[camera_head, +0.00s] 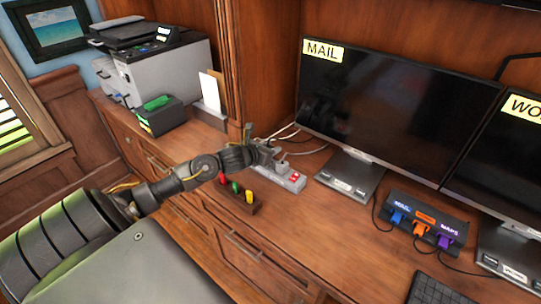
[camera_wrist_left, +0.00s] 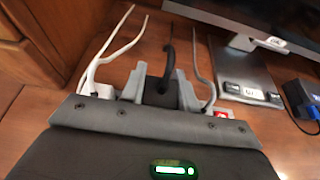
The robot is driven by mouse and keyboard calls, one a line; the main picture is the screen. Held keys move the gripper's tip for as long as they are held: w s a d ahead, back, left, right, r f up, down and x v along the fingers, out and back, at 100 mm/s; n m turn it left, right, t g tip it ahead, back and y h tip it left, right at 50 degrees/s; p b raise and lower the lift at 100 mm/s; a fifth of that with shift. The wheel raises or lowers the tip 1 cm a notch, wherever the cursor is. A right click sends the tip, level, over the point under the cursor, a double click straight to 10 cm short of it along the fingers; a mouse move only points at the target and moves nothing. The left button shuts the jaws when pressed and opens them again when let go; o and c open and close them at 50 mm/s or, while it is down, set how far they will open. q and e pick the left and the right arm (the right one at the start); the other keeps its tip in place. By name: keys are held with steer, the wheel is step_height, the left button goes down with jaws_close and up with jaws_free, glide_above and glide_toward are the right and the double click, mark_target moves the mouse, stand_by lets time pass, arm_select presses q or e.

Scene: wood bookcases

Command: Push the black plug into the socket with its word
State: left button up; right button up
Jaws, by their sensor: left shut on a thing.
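My left gripper (camera_head: 264,150) is over the back of the desk, at the far end of a grey power strip (camera_head: 288,180). In the left wrist view its two grey fingers (camera_wrist_left: 160,92) are shut on a black plug (camera_wrist_left: 158,84), with a black cable rising from it. The strip shows red switches at its near end, and one red part (camera_wrist_left: 222,114) shows beside the gripper in the wrist view. The gripper hides the sockets under the plug, so I cannot tell whether the plug touches the strip. No socket word is readable on the strip.
White cables (camera_wrist_left: 120,45) run behind the gripper. A wooden block (camera_head: 240,200) with red, green and yellow pieces stands in front of the strip. The MAIL monitor (camera_head: 385,110) and a black hub (camera_head: 428,215) with blue, orange and purple plugs stand to the right.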

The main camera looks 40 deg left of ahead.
arm_select(q)
steer(key=f, duration=0.2)
steer(key=f+p, duration=0.1)
steer(key=shift+w+a+f, duration=0.1)
steer(key=shift+w+a, duration=0.05)
steer(key=shift+a, duration=0.1)
steer(key=shift+f, duration=0.2)
steer(key=shift+f+b, duration=0.2)
steer(key=shift+b, duration=0.1)
steer(key=o, duration=0.8)
steer(key=shift+r, duration=0.1)
steer(key=shift+c, duration=0.2)
steer(key=shift+o, duration=1.3)
arm_select(e)
steer(key=shift+s+r, duration=0.1)
steer(key=shift+r, duration=0.15)
